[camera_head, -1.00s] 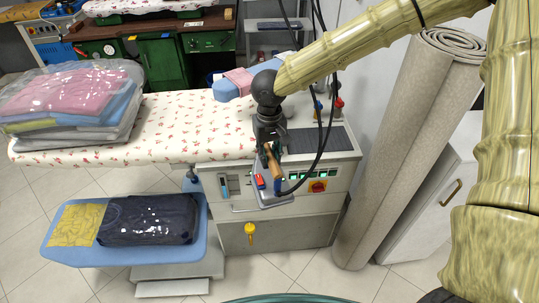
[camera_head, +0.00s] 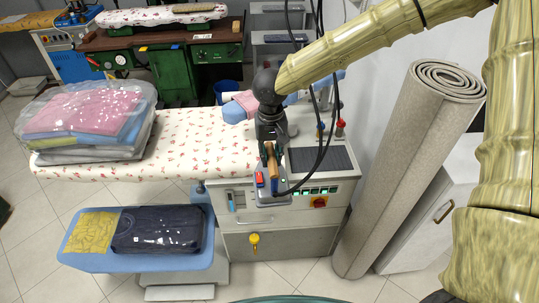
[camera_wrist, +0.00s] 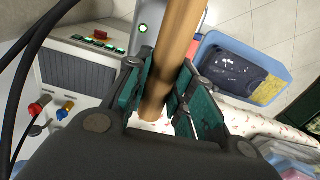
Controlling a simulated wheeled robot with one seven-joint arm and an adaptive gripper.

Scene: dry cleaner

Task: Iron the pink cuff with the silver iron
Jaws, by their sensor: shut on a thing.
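The pink cuff (camera_head: 247,101) lies around a light blue padded sleeve form (camera_head: 236,113) at the back of the ironing table, partly hidden behind my arm. The silver iron (camera_head: 279,198) has a wooden handle, a red part on its left and a black cord. My gripper (camera_head: 268,150) is shut on this handle. In the wrist view the wooden handle (camera_wrist: 178,45) passes between the teal finger pads of my gripper (camera_wrist: 165,95), with part of the iron's grey body (camera_wrist: 148,25) beyond. The iron is in front of the control panel, apart from the cuff.
The floral ironing table (camera_head: 190,140) carries bagged folded clothes (camera_head: 85,115) at left. A blue lower shelf (camera_head: 90,263) holds a bagged dark garment (camera_head: 155,229). Black cords hang beside my arm. A rolled carpet (camera_head: 420,160) leans at right.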

